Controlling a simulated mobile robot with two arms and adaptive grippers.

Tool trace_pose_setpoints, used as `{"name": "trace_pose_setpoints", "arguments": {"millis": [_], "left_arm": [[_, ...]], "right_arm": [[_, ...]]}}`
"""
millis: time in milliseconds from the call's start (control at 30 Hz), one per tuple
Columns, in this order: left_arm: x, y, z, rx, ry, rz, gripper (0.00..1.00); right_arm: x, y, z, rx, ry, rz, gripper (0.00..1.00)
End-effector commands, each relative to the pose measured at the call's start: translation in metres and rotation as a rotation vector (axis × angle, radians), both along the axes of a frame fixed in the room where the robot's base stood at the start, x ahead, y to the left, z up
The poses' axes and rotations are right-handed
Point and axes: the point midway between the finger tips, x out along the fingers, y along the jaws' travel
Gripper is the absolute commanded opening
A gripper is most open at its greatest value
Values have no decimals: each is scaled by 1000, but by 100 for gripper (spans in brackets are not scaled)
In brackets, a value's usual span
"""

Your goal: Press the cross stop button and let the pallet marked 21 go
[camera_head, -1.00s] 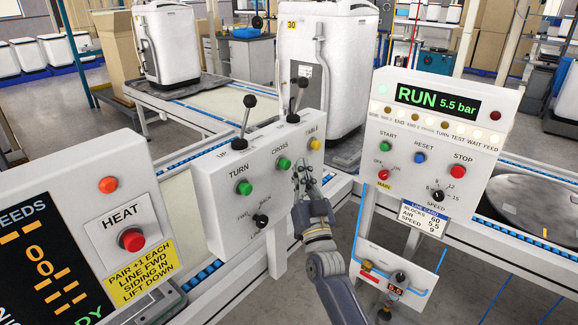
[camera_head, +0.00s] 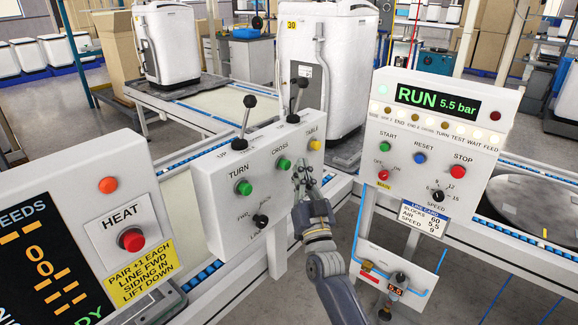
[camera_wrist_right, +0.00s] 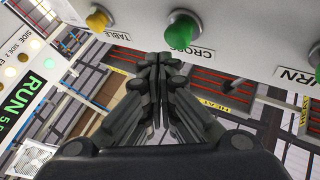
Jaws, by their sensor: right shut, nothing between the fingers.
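The green CROSS button (camera_head: 284,164) is on the sloped white control box (camera_head: 215,205), between the green TURN button (camera_head: 244,188) and the yellow TABLE button (camera_head: 314,145). It also shows in the right wrist view (camera_wrist_right: 182,30). My right gripper (camera_head: 302,170) is shut and empty, just right of the CROSS button and below TABLE. In the right wrist view its fingertips (camera_wrist_right: 158,58) are together below the CROSS button; I see no contact. No mark 21 is readable; the near white machine (camera_head: 318,75) carries a yellow 30. My left gripper is not in view.
A white panel (camera_head: 375,140) with a RUN 5.5 bar display and a red STOP button (camera_head: 458,172) stands to the right. A HEAT panel (camera_head: 85,160) with a red button stands at left. Two levers (camera_head: 247,115) rise from the control box's top.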

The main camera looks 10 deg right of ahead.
Motion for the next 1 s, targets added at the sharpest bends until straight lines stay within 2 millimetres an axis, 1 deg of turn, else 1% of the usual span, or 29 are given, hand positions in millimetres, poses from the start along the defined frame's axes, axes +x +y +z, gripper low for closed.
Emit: {"name": "trace_pose_setpoints", "arguments": {"millis": [267,1000], "left_arm": [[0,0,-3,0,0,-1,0],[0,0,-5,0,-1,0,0]], "right_arm": [[7,5,0,1,0,0,0],[11,8,0,1,-1,0,0]]}}
